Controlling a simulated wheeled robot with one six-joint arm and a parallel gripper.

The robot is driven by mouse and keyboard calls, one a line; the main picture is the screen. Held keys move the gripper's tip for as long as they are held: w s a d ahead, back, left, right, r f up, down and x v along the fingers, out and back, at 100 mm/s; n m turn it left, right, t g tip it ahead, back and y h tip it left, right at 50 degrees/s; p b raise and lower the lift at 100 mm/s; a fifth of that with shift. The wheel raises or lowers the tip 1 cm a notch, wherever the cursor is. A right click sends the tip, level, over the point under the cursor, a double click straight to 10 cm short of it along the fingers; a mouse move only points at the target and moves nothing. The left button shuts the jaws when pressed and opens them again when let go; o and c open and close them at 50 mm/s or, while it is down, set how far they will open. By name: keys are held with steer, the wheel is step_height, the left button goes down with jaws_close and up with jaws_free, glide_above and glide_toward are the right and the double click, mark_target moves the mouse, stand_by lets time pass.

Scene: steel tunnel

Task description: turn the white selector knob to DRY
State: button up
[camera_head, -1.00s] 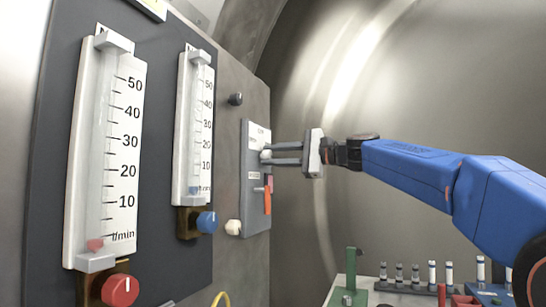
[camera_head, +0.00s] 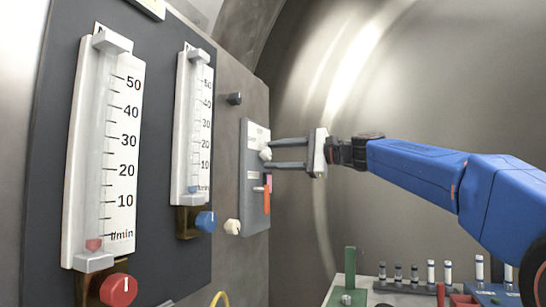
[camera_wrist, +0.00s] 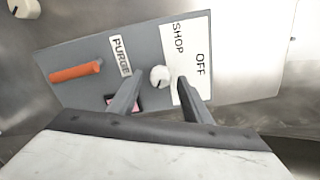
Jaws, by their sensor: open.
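The white selector knob (camera_head: 265,154) sits on a grey panel (camera_head: 252,215) on the wall. In the wrist view the knob (camera_wrist: 159,77) is small and round, at the edge of a white label (camera_wrist: 190,60) reading SHOP and OFF. I see no DRY marking, and the knob's pointing direction is too small to tell. My gripper (camera_head: 270,154) is open in front of the panel. In the wrist view its fingertips (camera_wrist: 160,82) lie on either side of the knob, with a gap visible at each side. Contact with the panel cannot be told.
An orange lever (camera_wrist: 75,72) beside a PURGE label is on the same panel. A round off-white knob (camera_head: 233,227) sits lower left of the panel. Two flowmeters (camera_head: 106,150) with red and blue knobs are at left. A bench with several vials (camera_head: 431,273) stands below my arm.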

steer(key=v, duration=1.6)
steer(key=s+d+f+n+h, duration=0.1)
steer(key=s+f+h, duration=0.4)
steer(key=f, duration=0.8)
steer(key=s+d+f+h, duration=0.1)
steer(key=s+f+h, duration=0.2)
steer(key=s+f, duration=0.75)
steer(key=s+d+f+n+h, duration=0.2)
steer(key=s+d+f, duration=0.3)
steer(key=f, duration=0.6)
steer(key=s+d+f+n+g+h, duration=0.1)
steer(key=s+d+f+n+h, duration=0.1)
steer(key=s+d+f+h, duration=0.2)
steer(key=s+d+f+n+h, duration=0.3)
steer(key=s+f, duration=0.6)
steer(key=f, duration=1)
steer(key=d, duration=0.2)
steer(key=shift+s+d+f, duration=0.35)
